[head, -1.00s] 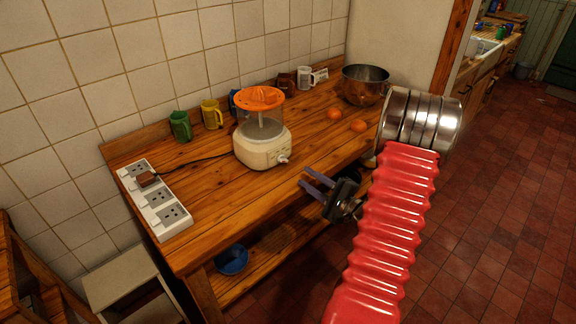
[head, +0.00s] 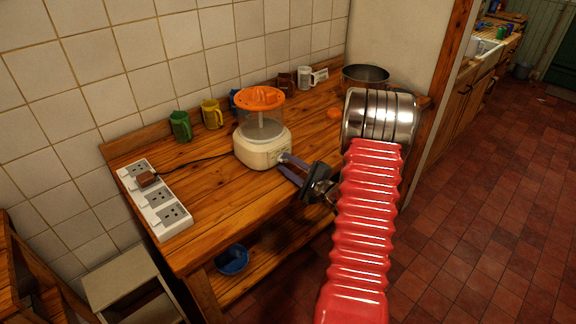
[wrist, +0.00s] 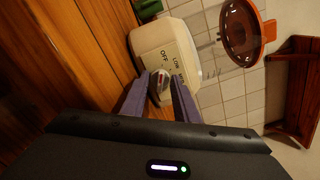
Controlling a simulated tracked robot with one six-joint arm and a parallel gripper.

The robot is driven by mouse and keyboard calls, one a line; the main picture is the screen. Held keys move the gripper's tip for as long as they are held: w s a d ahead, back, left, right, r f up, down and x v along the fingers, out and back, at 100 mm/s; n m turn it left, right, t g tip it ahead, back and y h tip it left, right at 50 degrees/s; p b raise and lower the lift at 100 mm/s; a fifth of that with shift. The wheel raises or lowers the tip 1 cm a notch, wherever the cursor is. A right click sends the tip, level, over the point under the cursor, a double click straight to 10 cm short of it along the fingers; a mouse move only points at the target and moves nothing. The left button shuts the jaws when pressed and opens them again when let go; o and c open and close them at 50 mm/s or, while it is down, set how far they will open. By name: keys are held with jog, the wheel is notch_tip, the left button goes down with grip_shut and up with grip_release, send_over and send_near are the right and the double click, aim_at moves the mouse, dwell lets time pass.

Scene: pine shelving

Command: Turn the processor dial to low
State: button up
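The processor (head: 262,151) is a cream base with a clear bowl and an orange top, standing on the wooden counter. In the wrist view its base (wrist: 165,48) shows the words OFF and LOW; a third label is partly covered by a finger. The small grey dial (wrist: 160,88) sits between my two purple fingers in the wrist view. My gripper (head: 281,163) is open, with its fingertips on either side of the dial, close to the processor's front. In the head view the fingers mostly hide the dial. I cannot tell clearly which label the dial points to.
A white socket strip (head: 151,196) lies at the counter's left. Green (head: 180,126) and yellow (head: 212,115) mugs stand behind the processor, against the tiled wall. A metal bowl (head: 366,73) stands at the right, partly behind my arm.

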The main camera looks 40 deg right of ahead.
jog(key=shift+c, duration=0.3)
grip_shut()
jog(key=shift+m, duration=0.5)
jog(key=m, duration=0.3)
jog(key=shift+m, duration=2)
jog(key=shift+o, duration=0.3)
grip_release()
jog(key=shift+d, duration=0.1)
